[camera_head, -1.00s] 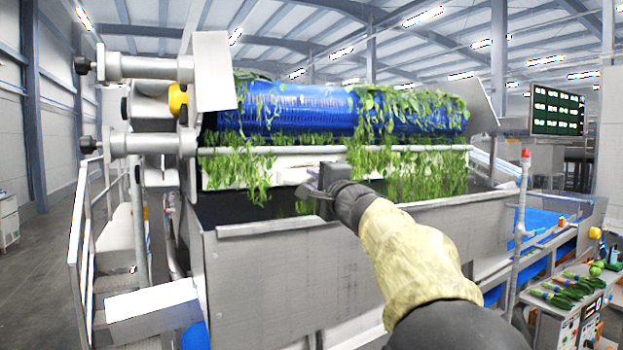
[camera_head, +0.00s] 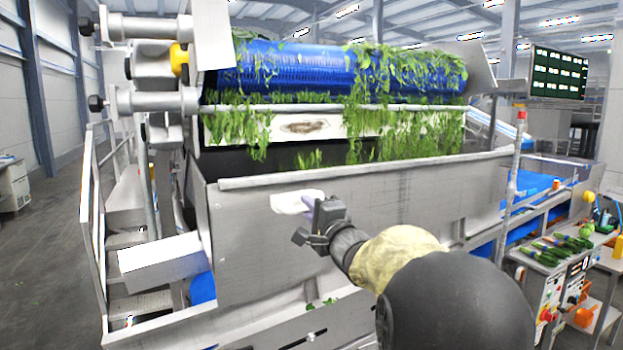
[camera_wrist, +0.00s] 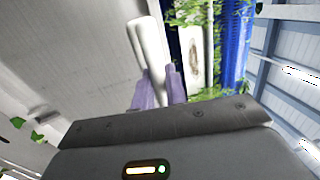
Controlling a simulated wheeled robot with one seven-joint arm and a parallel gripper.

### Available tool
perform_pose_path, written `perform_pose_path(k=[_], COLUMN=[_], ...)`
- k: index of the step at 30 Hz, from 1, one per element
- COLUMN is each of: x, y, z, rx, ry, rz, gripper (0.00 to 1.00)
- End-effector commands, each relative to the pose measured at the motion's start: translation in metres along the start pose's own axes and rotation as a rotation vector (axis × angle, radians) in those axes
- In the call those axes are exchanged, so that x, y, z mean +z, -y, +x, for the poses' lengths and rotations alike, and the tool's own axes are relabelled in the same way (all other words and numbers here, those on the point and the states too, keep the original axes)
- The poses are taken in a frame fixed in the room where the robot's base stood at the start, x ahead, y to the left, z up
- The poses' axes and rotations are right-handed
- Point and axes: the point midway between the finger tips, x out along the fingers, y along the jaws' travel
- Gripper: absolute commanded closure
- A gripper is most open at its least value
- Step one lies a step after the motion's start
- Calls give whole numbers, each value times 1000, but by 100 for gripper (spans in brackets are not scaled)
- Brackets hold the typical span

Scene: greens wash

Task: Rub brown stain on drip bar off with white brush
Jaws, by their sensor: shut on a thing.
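The drip bar (camera_head: 348,125) is a white strip below the blue roller. A brown stain (camera_head: 307,126) shows on its bare left-middle part, between hanging greens. The stain also shows in the wrist view (camera_wrist: 194,55). My gripper (camera_head: 322,208) is in front of the steel trough wall, lower than the bar and apart from it. It is shut on the white brush (camera_head: 293,201), which points left in the head view. In the wrist view the white brush (camera_wrist: 148,48) sticks out beyond my two purple fingers (camera_wrist: 157,90). Its bristles cannot be made out.
The steel trough's top rim (camera_head: 300,178) lies between my gripper and the bar. Greens (camera_head: 385,130) hang over the bar beside the stain. The blue roller (camera_head: 320,80) is above. A control cart (camera_head: 560,280) stands at the right.

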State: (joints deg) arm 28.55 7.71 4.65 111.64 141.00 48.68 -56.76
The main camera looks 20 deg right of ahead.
Motion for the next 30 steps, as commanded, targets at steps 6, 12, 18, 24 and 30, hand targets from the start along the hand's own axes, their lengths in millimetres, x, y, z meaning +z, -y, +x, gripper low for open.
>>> perform_pose_path(k=[6,12,18,24,30], x=[23,44,59,71,82], y=[-98,-183,-246,-298,-345], z=[-31,-61,-83,-102,-120], rx=[12,14,12,9,7], ry=[-13,-28,-30,-24,-16], rz=[7,2,0,1,3], gripper=[100,100,100,100,100])
